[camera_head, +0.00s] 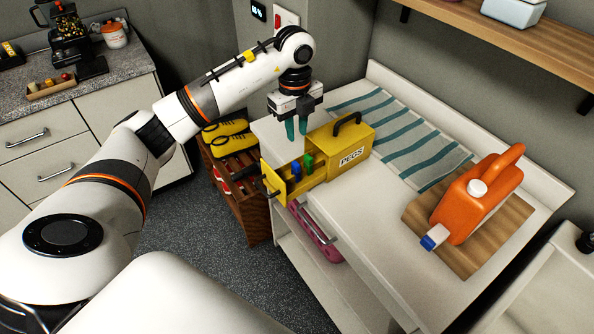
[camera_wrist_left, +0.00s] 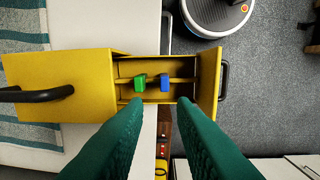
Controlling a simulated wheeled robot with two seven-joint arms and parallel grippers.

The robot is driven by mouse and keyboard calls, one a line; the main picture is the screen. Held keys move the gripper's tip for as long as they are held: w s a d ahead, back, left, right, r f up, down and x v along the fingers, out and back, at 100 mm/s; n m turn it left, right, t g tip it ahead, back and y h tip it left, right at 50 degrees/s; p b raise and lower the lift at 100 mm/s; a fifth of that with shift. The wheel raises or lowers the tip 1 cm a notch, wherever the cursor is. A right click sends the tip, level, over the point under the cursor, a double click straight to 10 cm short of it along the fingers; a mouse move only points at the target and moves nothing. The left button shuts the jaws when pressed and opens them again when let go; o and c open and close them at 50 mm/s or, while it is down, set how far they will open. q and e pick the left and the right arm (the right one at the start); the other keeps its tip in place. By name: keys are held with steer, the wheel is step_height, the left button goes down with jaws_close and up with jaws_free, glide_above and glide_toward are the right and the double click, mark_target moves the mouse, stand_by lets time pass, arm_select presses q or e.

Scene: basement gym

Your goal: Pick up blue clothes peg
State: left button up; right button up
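The blue clothes peg (camera_head: 296,170) stands in the open drawer of a yellow box labelled PEGS (camera_head: 343,150). It also shows in the left wrist view (camera_wrist_left: 164,82). A green peg (camera_head: 308,163) stands next to it, nearer the box body; the wrist view shows it too (camera_wrist_left: 140,82). My left gripper (camera_head: 296,132) is open and empty, its teal fingers pointing down above and behind the drawer. In the wrist view its fingertips (camera_wrist_left: 160,103) are apart, just below the drawer in the picture. My right gripper is not in view.
The box stands on a white bench (camera_head: 357,206), its drawer sticking out past the edge. A striped towel (camera_head: 400,140) lies behind it. A wooden rack with yellow shoes (camera_head: 226,133) stands at left.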

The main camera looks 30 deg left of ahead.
arm_select(q)
steer(key=p, duration=0.2)
glide_above(296, 164)
steer(key=f, duration=0.4)
steer(key=a+f, duration=0.1)
steer(key=f, duration=0.1)
steer(key=shift+w+f, duration=0.2)
steer(key=shift+w, duration=0.1)
steer(key=f+p, duration=0.1)
steer(key=f, duration=0.2)
steer(key=d+f+p, duration=0.1)
steer(key=shift+s+f+p, duration=0.25)
steer(key=shift+f+p, duration=0.1)
steer(key=shift+f, duration=0.05)
steer(key=shift+a+f, duration=0.1)
steer(key=shift+f, duration=0.25)
jaws_close()
